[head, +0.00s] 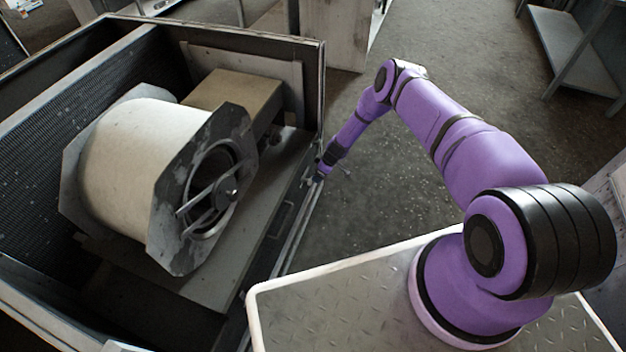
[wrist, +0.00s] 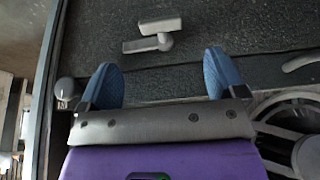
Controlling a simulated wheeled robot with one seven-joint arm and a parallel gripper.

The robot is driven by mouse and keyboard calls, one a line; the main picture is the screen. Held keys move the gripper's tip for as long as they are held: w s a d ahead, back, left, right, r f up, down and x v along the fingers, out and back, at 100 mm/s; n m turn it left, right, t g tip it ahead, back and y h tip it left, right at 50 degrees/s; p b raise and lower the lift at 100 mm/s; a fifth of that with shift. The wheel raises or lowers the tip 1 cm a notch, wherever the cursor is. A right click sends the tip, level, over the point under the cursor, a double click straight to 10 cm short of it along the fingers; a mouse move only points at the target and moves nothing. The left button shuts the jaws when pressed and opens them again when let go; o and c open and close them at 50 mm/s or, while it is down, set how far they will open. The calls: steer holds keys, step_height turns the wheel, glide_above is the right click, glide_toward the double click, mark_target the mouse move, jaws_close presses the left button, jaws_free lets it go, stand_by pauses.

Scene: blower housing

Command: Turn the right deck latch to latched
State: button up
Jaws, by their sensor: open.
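In the head view, my gripper (head: 317,176) is at the right front edge of the blower housing (head: 322,95), low by the deck. The latch is too small to make out there. In the wrist view, a grey latch handle (wrist: 160,25) stands on a dark speckled surface, with a short crosspiece below its bar. I take it for the right deck latch. My gripper (wrist: 163,77) has its two blue fingers spread apart, with nothing between them. The latch lies just beyond the fingertips, between their lines, and appears clear of both. I cannot tell its setting.
In the wrist view, a round wheel (wrist: 295,130) is at lower right and a pale curved handle (wrist: 302,61) at the right edge. Open floor (head: 400,190) lies right of the housing.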

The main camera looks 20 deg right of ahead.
steer(key=x, duration=0.8)
steer(key=shift+f, duration=0.1)
steer(key=shift+s, duration=0.1)
steer(key=c, duration=1.3)
